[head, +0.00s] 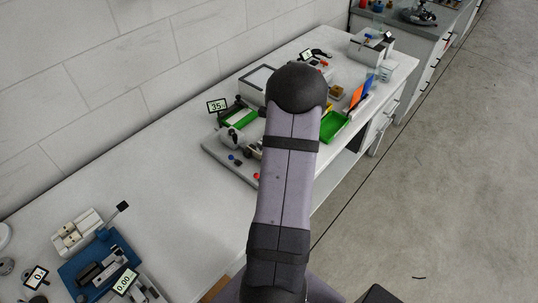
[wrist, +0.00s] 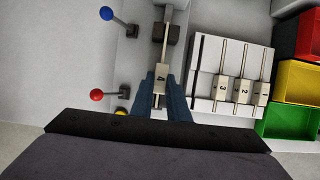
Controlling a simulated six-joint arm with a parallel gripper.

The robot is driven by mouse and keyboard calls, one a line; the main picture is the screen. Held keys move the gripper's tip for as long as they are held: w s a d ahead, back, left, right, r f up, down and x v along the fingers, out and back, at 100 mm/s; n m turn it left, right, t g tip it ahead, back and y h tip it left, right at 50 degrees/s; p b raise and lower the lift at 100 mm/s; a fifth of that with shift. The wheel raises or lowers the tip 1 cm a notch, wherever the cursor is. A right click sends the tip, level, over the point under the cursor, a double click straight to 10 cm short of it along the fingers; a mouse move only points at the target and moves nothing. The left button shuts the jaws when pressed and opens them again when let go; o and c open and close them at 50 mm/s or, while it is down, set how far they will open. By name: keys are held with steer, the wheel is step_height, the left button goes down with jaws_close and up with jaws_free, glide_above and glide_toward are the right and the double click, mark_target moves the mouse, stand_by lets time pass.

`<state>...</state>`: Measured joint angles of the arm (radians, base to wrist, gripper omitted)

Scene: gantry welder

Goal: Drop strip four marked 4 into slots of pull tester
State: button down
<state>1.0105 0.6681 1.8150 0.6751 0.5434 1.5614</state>
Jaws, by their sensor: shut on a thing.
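In the wrist view, my gripper (wrist: 165,88) is shut on strip four, a thin light metal strip with a pale tag (wrist: 161,76) marked 4. The strip points away from the fingers, and its far end is over or near a dark block (wrist: 172,34); I cannot tell whether they touch. In the head view my own arm hides the gripper and the strip. A blue-based device (head: 96,266) stands at the lower left of the bench there, beside a 0.00 display (head: 125,281). I cannot tell for sure that it is the pull tester, and no slots are clear on it.
A white rack (wrist: 211,98) right of my gripper holds strips 3 (wrist: 223,86), 2 (wrist: 244,90) and 1 (wrist: 263,92), with a dark empty slot (wrist: 197,75). Blue (wrist: 106,13) and red (wrist: 97,95) knobs stand left. Red, yellow and green bins (wrist: 290,122) are at the right.

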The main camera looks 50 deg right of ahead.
steer(key=c, duration=1.6)
jaws_free()
steer(key=shift+c, duration=0.2)
steer(key=shift+b+v, duration=0.6)
steer(key=shift+v, duration=3.1)
steer(key=shift+f, duration=0.1)
